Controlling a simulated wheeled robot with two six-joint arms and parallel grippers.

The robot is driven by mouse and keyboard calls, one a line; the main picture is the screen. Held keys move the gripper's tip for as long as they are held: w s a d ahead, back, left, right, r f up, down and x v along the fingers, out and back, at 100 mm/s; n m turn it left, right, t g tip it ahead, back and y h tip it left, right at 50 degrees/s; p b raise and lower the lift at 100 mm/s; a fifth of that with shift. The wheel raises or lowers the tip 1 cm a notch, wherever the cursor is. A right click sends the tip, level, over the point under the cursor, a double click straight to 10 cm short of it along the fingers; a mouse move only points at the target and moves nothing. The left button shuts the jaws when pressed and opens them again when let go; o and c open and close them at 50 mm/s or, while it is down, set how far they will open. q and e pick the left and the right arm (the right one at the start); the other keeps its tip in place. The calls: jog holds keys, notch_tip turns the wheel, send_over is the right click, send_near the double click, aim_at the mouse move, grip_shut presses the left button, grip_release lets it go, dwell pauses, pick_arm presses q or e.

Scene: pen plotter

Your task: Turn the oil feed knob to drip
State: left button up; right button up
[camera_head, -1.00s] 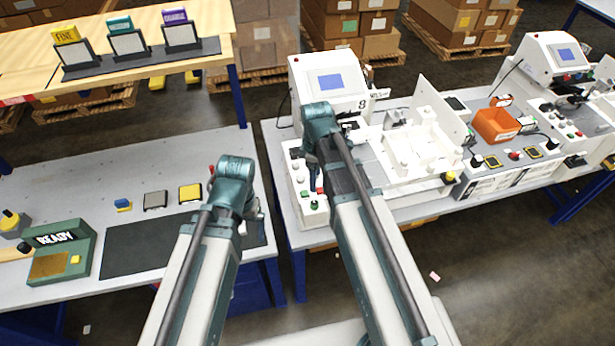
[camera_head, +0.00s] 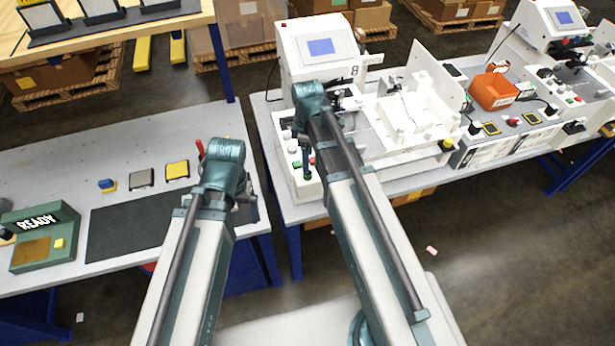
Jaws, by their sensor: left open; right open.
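The white plotter machine (camera_head: 322,55) with a blue screen stands on the right-hand table. Its left control panel (camera_head: 312,192) carries small pale knobs (camera_head: 292,150) and a green button (camera_head: 308,176). I cannot tell which knob is the oil feed knob; part of the panel is hidden by my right arm. My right gripper (camera_head: 306,160) hangs over this panel, mostly end-on and partly hidden behind its wrist, open. I cannot tell whether it touches a knob. My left gripper (camera_head: 249,206) is open, partly hidden behind its wrist, at the right edge of the left table.
A green box reading READY (camera_head: 42,240), a dark mat (camera_head: 120,222) and small blue, grey and yellow blocks are on the left table (camera_head: 60,160). A second machine (camera_head: 548,38) and an orange bin (camera_head: 494,90) stand at right. A floor gap separates the tables.

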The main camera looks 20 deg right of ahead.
aim_at(308, 175)
notch_tip(308, 175, down, 7)
jog(key=b, duration=0.6)
grip_shut()
